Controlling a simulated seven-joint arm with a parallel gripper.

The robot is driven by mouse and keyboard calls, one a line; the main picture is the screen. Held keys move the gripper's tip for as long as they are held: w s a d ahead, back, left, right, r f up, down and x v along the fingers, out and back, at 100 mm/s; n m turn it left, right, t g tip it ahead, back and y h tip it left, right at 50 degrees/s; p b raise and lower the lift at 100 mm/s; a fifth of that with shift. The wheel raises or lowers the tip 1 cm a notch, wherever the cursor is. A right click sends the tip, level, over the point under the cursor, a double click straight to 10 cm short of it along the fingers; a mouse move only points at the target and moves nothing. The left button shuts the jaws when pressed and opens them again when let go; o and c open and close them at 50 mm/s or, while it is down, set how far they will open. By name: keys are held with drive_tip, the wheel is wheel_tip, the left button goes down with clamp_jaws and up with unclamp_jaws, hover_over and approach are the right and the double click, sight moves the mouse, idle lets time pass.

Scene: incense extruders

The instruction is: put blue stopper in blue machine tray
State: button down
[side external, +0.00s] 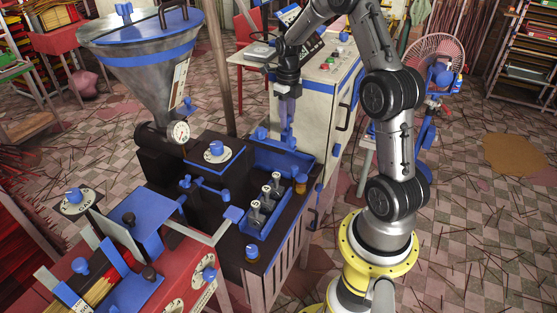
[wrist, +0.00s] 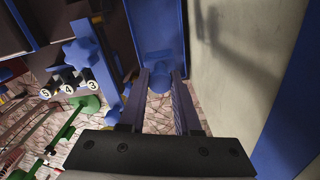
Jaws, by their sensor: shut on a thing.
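My gripper (side external: 286,122) points down over the blue tray (side external: 270,157) of the dark machine with blue trim. Its fingers are shut on a blue stopper (side external: 287,142), a small piece with a rounded knob. The stopper also shows between the fingertips in the wrist view (wrist: 158,82). It hangs over the tray, near its right end in the side view; whether it touches the tray floor cannot be told. In the wrist view a blue surface, apparently the tray (wrist: 155,32), lies beyond the stopper.
A row of numbered dark-capped pieces (side external: 265,198) stands in a blue holder in front of the tray. A pale cabinet (side external: 318,105) stands close behind the gripper. A large metal hopper (side external: 150,65) and a red machine (side external: 185,262) are to the left.

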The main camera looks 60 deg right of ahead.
wheel_tip(320, 180, down, 10)
drive_tip(key=shift+r, duration=0.1)
idle(0.4)
drive_tip(key=c, duration=0.6)
unclamp_jaws()
drive_tip(key=shift+f, duration=0.2)
